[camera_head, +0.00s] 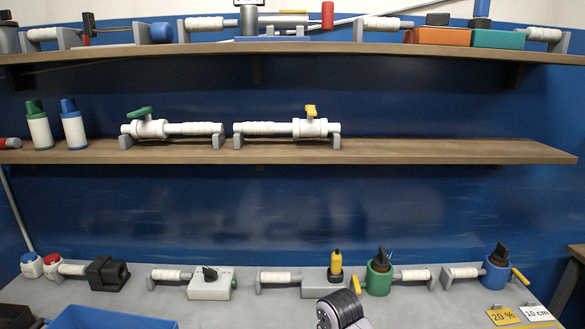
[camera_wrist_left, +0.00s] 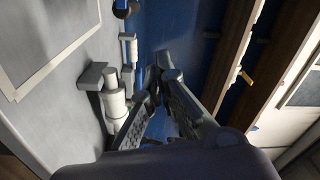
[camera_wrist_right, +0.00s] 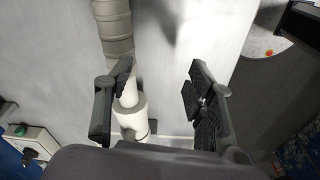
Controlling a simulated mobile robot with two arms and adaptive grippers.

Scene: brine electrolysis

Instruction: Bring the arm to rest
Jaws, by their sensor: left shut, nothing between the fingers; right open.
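My left gripper (camera_wrist_left: 158,85) is in the left wrist view, its dark fingers closing together at the tips with nothing between them. A white cylindrical fitting with a grey bracket (camera_wrist_left: 115,100) is just left of these fingers. My right gripper (camera_wrist_right: 160,80) is in the right wrist view, its two fingers wide apart. A white pipe fitting (camera_wrist_right: 130,112) shows behind and beside its left finger; I cannot tell whether they touch.
The grey bench (camera_head: 235,308) carries a row of white pipe pieces, a white switch box (camera_head: 209,286), a green holder (camera_head: 379,277) and a blue holder (camera_head: 496,274). A blue tray (camera_head: 110,318) is at bottom left. Two wooden shelves (camera_head: 400,152) with fittings cross the blue wall.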

